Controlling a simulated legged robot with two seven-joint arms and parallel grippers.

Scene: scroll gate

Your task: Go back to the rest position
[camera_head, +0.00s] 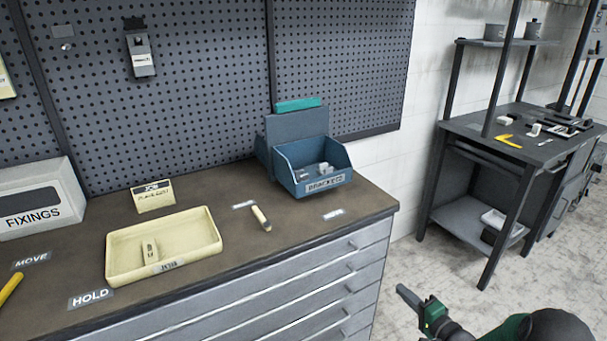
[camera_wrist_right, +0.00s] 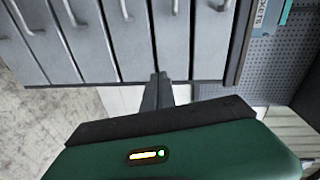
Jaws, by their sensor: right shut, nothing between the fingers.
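My right gripper (camera_head: 408,297) shows at the bottom of the head view, off the front right corner of the workbench (camera_head: 385,207). Its fingers are shut with nothing between them, apart from everything on the bench. The right wrist view shows the shut fingers (camera_wrist_right: 158,95) in front of the drawer fronts (camera_wrist_right: 110,40). My left gripper is in neither view. On the bench, a cream tray (camera_head: 205,240) holds a small cream piece (camera_head: 150,250). A blue bin (camera_head: 325,183) labelled BRACKETS holds several small pieces. A cream and dark piece (camera_head: 261,218) lies between tray and bin.
A FIXINGS box (camera_head: 35,208) and a JOB card (camera_head: 152,195) stand at the back left. A yellow tool (camera_head: 10,287) lies at the left edge. A dark shelved table (camera_head: 500,140) stands at the right. The floor (camera_head: 410,250) between bench and table is clear.

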